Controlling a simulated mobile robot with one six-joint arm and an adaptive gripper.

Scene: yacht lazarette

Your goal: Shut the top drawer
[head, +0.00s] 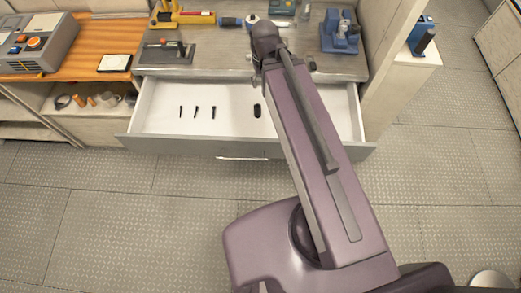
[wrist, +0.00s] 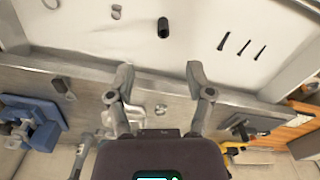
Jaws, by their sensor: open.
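The top drawer (head: 165,145) is pulled well out from under the grey worktop in the head view. Its handle (head: 242,158) is a thin bar on the front face. The white drawer floor (wrist: 95,35) fills the top of the wrist view. My gripper (wrist: 160,75) is open and empty, with its fingertips over the worktop's front edge by the drawer's inner end. In the head view my arm crosses above the drawer and hides its right part; my gripper cannot be made out there.
Several dark screws (head: 197,112) and a black cylinder (head: 257,111) lie in the drawer. The worktop (head: 225,65) holds a blue vise (head: 340,33), a black plate tool (head: 165,52) and a yellow tool (head: 180,17). An orange wooden bench (head: 90,50) stands left.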

